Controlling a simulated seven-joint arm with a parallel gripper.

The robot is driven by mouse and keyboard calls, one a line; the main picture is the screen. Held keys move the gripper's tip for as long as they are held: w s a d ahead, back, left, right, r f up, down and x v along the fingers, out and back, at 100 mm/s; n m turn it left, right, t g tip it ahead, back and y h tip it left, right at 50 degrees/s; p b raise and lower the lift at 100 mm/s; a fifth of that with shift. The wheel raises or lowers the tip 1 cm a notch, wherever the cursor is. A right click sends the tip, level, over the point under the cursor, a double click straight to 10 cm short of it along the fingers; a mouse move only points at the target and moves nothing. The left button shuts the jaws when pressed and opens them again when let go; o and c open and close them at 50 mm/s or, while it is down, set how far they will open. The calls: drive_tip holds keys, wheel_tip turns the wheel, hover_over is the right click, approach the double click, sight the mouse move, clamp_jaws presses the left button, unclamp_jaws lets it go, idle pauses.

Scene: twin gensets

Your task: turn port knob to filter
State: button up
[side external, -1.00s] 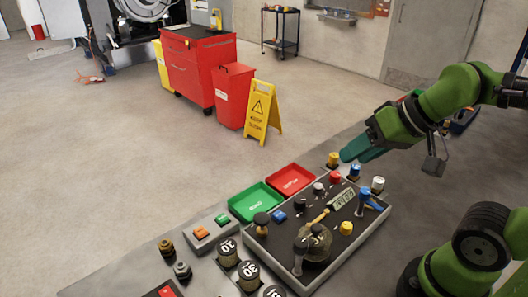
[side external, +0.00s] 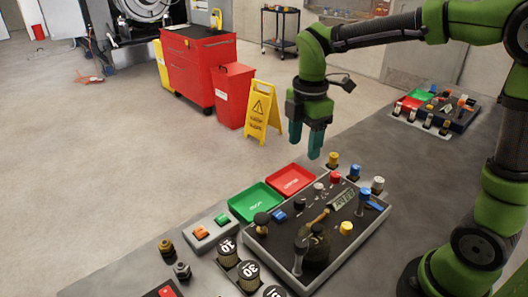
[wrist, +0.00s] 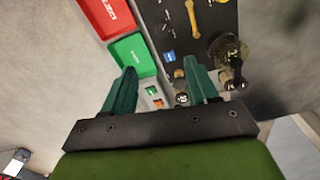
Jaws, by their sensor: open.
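The near tray panel (side external: 262,252) holds several small knobs and levers. They include a yellow knob (side external: 346,228), a red-topped one (side external: 335,178), a black lever knob (side external: 262,219) and a brass round part with a dark handle (side external: 317,242). That brass part also shows in the wrist view (wrist: 228,48). I cannot tell which is the port knob, and no filter marking is readable. My gripper (side external: 305,143) points down, open and empty, above and behind the near panel, apart from everything. Its two teal fingers (wrist: 160,70) are spread in the wrist view.
A green tray (side external: 256,203) and a red tray (side external: 291,180) lie behind the near panel. A button box (side external: 210,232) and weights (side external: 248,271) stand left and in front. A second panel (side external: 452,113) stands farther back right. Bare bench lies between the panels.

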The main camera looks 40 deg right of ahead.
drive_tip(key=n, duration=0.2)
approach(300, 199)
wheel_tip(300, 199, down, 9)
idle(0.5)
drive_tip(key=c, duration=1)
